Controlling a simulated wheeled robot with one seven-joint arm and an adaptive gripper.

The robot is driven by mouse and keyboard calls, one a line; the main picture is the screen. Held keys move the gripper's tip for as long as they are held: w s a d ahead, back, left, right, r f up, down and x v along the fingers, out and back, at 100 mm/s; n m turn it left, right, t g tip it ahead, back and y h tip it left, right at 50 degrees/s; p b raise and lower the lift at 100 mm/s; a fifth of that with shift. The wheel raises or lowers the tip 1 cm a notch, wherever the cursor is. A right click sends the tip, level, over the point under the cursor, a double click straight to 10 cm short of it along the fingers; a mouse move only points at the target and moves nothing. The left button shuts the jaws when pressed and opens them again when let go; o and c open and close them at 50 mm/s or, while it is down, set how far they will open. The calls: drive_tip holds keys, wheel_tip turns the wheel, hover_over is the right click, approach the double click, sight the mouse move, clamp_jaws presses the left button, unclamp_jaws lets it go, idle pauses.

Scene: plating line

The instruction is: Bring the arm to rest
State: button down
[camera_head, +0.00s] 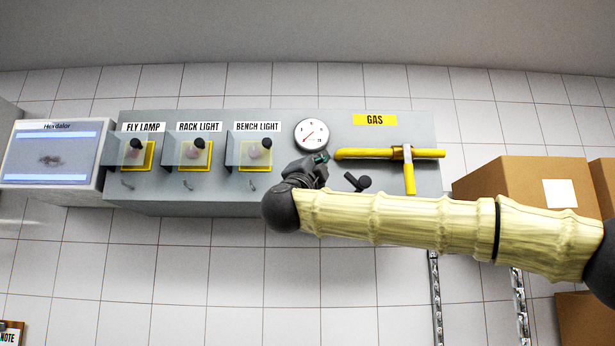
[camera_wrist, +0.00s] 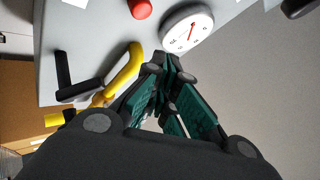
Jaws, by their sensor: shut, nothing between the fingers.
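My arm reaches in from the right in the head view, across the front of the grey wall panel (camera_head: 290,195). My gripper (camera_head: 322,157) is in front of the panel, just below the round gauge and left of the yellow gas pipe's end. In the wrist view my gripper (camera_wrist: 168,62) has its green-padded fingers brought together at the tips, with nothing between them. The gauge (camera_wrist: 188,30) lies just beyond the fingertips there. I cannot tell whether the fingers touch the panel.
The gas pipe (camera_head: 365,153) carries a yellow lever (camera_head: 408,178) pointing down. A black-knobbed lever (camera_head: 364,182) sits below it. Three covered switches (camera_head: 193,152) line the panel's left. A screen unit (camera_head: 50,155) stands far left. Cardboard boxes (camera_head: 515,180) are stacked right.

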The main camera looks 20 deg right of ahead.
drive_tip(key=shift+s+a, duration=0.2)
drive_tip(key=shift+s, duration=0.3)
drive_tip(key=shift+w, duration=0.1)
